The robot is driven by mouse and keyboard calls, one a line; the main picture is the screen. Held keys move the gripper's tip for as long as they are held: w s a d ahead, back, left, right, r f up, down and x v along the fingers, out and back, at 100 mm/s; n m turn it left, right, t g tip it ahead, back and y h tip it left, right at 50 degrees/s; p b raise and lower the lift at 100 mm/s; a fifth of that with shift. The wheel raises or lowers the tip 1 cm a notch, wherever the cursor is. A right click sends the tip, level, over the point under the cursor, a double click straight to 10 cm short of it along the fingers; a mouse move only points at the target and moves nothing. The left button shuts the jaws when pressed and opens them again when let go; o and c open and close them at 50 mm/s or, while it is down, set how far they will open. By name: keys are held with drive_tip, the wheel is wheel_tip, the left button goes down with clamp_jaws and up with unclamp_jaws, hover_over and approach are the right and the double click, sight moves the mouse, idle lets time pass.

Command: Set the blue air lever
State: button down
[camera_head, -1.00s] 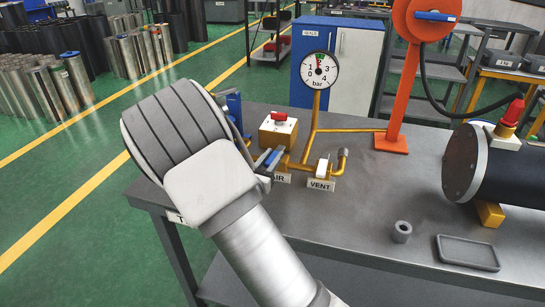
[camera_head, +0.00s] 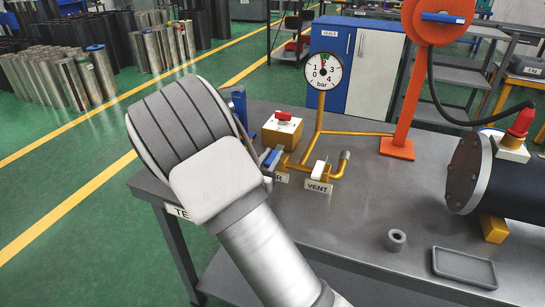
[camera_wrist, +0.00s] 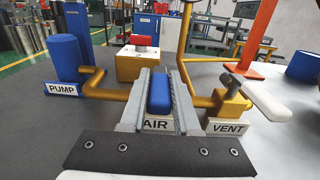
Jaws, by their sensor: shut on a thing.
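The blue air lever (camera_wrist: 159,94) is a rounded blue bar above the AIR label (camera_wrist: 155,125) in the wrist view. My gripper (camera_wrist: 159,76) is shut on it, with one grey finger along each side. In the head view the lever's blue end (camera_head: 271,158) shows just right of my wrist, and my wrist hides most of the fingers and part of the AIR label. The lever sits on yellow piping, left of the white vent lever (camera_head: 319,170). The pressure gauge (camera_head: 323,71) stands behind; its exact reading is too small to tell.
A blue pump cylinder (camera_wrist: 66,57) stands left, and a yellow box with a red knob (camera_head: 283,127) stands behind the lever. An orange stand (camera_head: 397,146), dark flanged cylinder (camera_head: 505,185), grey ring (camera_head: 395,240) and tray (camera_head: 464,267) are to the right.

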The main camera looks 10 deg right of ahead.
drive_tip(key=shift+s+f, duration=0.1)
drive_tip(key=shift+f, duration=0.1)
drive_tip(key=c, duration=0.9)
unclamp_jaws()
drive_tip(key=shift+o, duration=1.3)
drive_tip(key=shift+r, duration=0.15)
drive_tip(key=p+v, duration=0.1)
drive_tip(key=v, duration=1.6)
drive_tip(key=shift+s+a, duration=0.1)
drive_tip(key=shift+a, duration=0.05)
